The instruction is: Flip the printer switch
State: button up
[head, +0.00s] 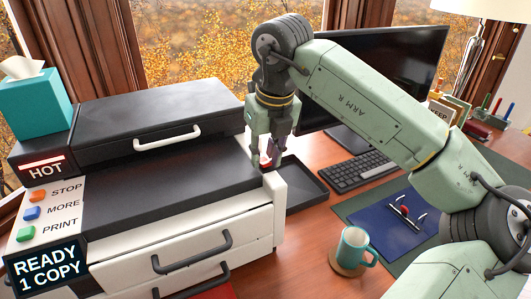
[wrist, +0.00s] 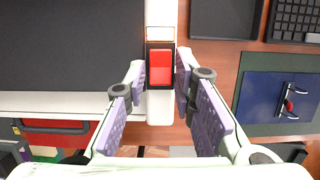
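The printer (head: 150,190) is a black and white machine on the left of the desk. Its switch is a red rocker (wrist: 160,67) in a dark frame on a narrow white strip along the printer's right side. In the head view the red switch (head: 265,160) is partly hidden by my fingers. My gripper (head: 268,152) points down over it. In the wrist view my gripper (wrist: 161,72) is open and empty, with one fingertip on each side of the switch. I cannot tell whether the fingertips touch the switch frame.
Stop, more and print buttons (head: 33,213) are on the printer's left front, above a display reading "READY 1 COPY" (head: 45,268). A black tray (head: 305,187), a keyboard (head: 355,170), a blue binder (head: 395,218) and a teal mug (head: 353,247) lie right of the printer.

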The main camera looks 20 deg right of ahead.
jog(key=shift+o, duration=1.2)
jog(key=shift+r, duration=0.1)
jog(key=v, duration=1.1)
jog(key=shift+r, duration=0.4)
jog(key=shift+s, duration=0.1)
